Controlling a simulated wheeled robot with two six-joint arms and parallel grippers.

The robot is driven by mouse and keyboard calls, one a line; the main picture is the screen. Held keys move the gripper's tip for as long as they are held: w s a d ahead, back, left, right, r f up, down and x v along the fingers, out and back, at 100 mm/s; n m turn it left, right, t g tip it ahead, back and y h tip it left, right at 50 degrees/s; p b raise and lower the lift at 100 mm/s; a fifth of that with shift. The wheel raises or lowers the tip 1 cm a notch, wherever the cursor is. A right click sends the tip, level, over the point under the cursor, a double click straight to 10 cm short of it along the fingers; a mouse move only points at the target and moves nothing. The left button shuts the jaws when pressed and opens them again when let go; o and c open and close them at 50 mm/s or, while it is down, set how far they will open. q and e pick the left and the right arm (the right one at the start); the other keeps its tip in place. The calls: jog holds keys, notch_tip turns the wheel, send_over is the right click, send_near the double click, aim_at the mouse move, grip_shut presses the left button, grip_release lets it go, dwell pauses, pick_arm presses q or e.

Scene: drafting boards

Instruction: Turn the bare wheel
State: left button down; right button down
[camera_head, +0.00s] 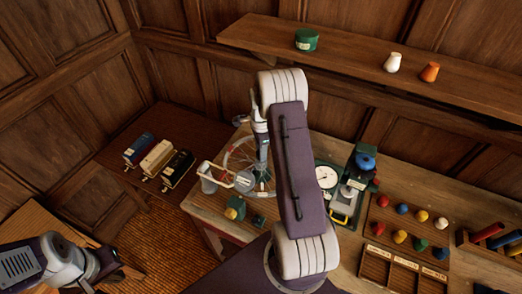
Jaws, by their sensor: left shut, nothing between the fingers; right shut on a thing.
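A bare spoked wheel (236,152) with a thin rim stands on the wooden bench towards the back left, partly hidden by my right arm. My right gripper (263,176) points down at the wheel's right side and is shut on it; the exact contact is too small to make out. My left gripper (112,266) is at the lower left, away from the bench, shut and empty.
A round white dial (327,177) and a green machine (350,190) stand right of my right arm. Coloured knobs (402,209) sit on a board further right. A shelf (370,62) runs above the bench. Three small boxes (158,156) sit on a left-hand table.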

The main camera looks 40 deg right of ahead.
jog(key=n, duration=0.6)
dwell(0.6)
jog(key=c, duration=0.9)
grip_release()
notch_tip(320, 180, up, 8)
jog(key=shift+r+b, duration=0.15)
jog(key=shift+b, duration=1.1)
jog(key=shift+r, duration=0.4)
